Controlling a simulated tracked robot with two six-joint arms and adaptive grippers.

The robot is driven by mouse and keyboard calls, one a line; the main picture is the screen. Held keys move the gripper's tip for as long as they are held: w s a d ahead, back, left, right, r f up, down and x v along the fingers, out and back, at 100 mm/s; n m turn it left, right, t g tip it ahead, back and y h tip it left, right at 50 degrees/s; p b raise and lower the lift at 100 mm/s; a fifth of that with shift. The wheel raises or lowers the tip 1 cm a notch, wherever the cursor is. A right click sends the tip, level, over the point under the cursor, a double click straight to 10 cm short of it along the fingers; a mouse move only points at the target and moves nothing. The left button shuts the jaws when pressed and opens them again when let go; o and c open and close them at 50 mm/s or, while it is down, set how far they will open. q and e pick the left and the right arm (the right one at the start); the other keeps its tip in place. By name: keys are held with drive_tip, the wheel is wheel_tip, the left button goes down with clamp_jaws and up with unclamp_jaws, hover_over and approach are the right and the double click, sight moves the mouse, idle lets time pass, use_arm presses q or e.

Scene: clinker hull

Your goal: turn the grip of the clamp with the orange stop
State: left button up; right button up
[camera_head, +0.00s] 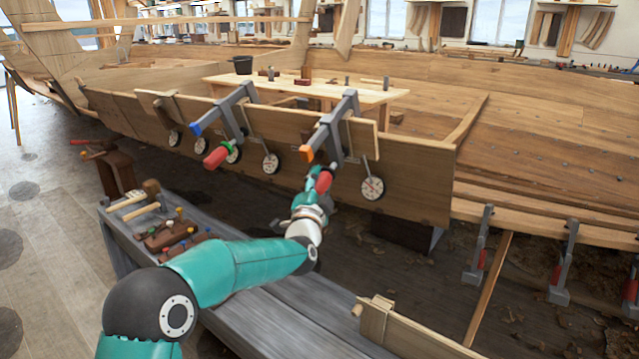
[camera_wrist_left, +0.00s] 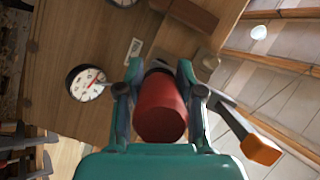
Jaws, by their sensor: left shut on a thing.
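The clamp with the orange stop (camera_head: 307,154) sits over the top edge of the hull plank, on the right of the two clamps. Its red grip (camera_head: 323,181) hangs below the bar. My left gripper (camera_head: 319,178) is at this grip. In the left wrist view the gripper (camera_wrist_left: 163,100) has its fingers on both sides of the red grip (camera_wrist_left: 161,108), shut on it. The orange stop (camera_wrist_left: 261,149) shows there to the right, clear of the fingers. My right gripper is in neither view.
A second clamp with a blue stop (camera_head: 196,129) and a red grip (camera_head: 216,156) stands to the left. Round dials (camera_head: 372,188) hang along the plank, one close to my gripper's right. A grey bench (camera_head: 270,297) with tools lies below my left arm.

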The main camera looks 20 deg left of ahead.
use_arm(q)
drive_tip(key=shift+d+f, duration=0.1)
drive_tip(key=shift+f, duration=0.3)
drive_tip(key=o, duration=1.2)
drive_tip(key=shift+r, duration=0.25)
drive_tip(key=v, duration=1.2)
